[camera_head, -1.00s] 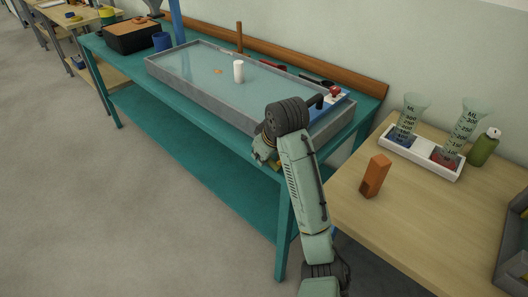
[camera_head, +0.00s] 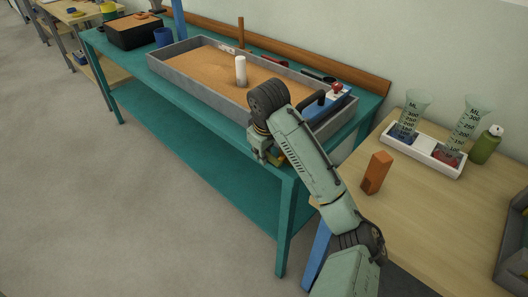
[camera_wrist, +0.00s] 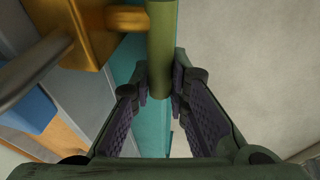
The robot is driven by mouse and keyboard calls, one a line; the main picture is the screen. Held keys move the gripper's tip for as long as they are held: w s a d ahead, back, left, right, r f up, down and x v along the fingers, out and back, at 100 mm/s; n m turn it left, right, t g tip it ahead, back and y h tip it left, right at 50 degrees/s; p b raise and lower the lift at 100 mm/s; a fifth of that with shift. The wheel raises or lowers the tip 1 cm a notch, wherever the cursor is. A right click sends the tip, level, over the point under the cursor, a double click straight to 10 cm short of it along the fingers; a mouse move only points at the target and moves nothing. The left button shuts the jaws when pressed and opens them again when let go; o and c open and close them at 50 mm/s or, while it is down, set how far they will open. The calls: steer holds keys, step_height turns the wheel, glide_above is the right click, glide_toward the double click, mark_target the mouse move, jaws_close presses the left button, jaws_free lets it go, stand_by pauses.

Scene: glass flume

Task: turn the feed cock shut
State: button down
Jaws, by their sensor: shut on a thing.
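In the wrist view the feed cock shows as a brass body (camera_wrist: 88,38) with a short brass stem leading to a green bar-shaped handle (camera_wrist: 161,45). My gripper (camera_wrist: 160,92) has its two fingers closed on the lower end of this handle, one pad on each side. In the head view my gripper (camera_head: 262,156) is at the near front edge of the teal bench, beside the yellow brass of the cock (camera_head: 277,158). My own wrist and arm hide most of the cock there. The flume (camera_head: 205,91) is a grey-walled trough with a tan bed and a white cylinder (camera_head: 240,70) standing in it.
A blue unit with a red knob (camera_head: 337,88) is at the flume's right end. The wooden table at right holds an orange block (camera_head: 376,173), a white tray (camera_head: 423,154) with two measuring beakers and a green bottle (camera_head: 485,145). The floor at left is clear.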

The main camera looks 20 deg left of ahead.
steer(key=c, duration=1.5)
jaws_free()
steer(key=shift+c, duration=0.2)
steer(key=shift+r, duration=0.6)
steer(key=v, duration=1.1)
steer(key=shift+s, duration=0.2)
steer(key=shift+f, duration=0.15)
